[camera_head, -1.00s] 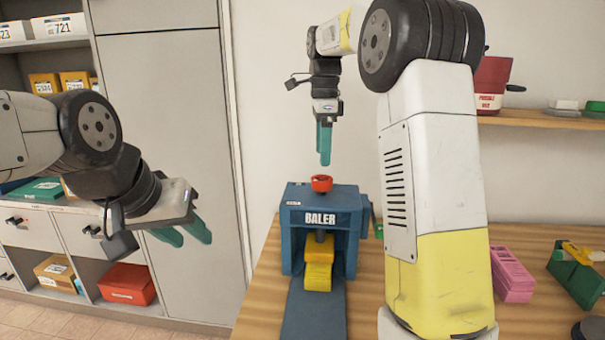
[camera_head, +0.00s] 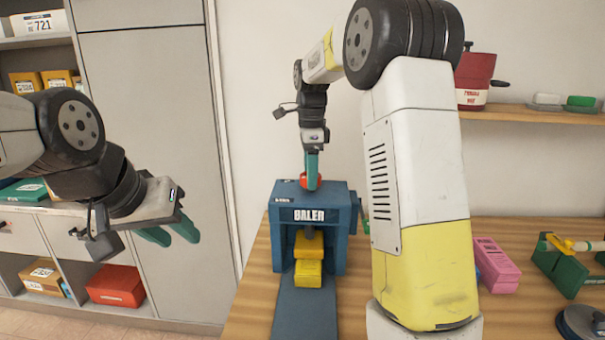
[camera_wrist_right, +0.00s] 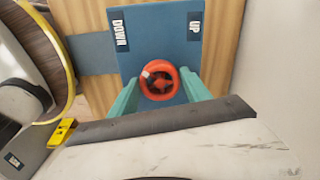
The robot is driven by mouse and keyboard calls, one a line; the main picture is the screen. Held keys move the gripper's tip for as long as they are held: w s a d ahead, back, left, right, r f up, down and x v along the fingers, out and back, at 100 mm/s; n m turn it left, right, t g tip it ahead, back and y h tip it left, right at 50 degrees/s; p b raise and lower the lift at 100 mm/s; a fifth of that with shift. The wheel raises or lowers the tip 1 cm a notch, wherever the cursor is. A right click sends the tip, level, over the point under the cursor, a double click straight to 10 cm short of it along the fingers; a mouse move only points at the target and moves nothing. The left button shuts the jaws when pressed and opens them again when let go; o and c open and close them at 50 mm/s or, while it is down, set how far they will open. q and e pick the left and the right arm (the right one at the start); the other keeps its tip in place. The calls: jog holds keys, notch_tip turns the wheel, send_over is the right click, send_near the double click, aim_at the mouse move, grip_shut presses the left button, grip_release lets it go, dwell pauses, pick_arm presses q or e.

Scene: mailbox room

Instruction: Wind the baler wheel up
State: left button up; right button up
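The blue baler (camera_head: 335,235) stands on the wooden table, with a yellow package (camera_head: 308,275) in its front opening. The red wheel (camera_head: 317,182) is on top of the baler; it also shows in the right wrist view (camera_wrist_right: 160,80), beside the labels DOWN (camera_wrist_right: 120,35) and UP (camera_wrist_right: 195,28). My right gripper (camera_wrist_right: 159,73) is above the baler, its teal fingers apart on either side of the wheel. Whether they touch the rim is unclear. In the head view my right gripper (camera_head: 312,172) partly hides the wheel. My left gripper (camera_head: 178,232) is open and empty, left of the table.
A pink box (camera_head: 495,265) and a green holder (camera_head: 562,265) with a yellow-handled tool lie on the table's right. A shelf (camera_head: 540,114) with a red pot (camera_head: 474,78) is on the wall. A grey cabinet (camera_head: 145,100) stands behind my left arm.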

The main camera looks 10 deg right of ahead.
jog(key=c, duration=0.8)
jog(key=shift+c, duration=0.2)
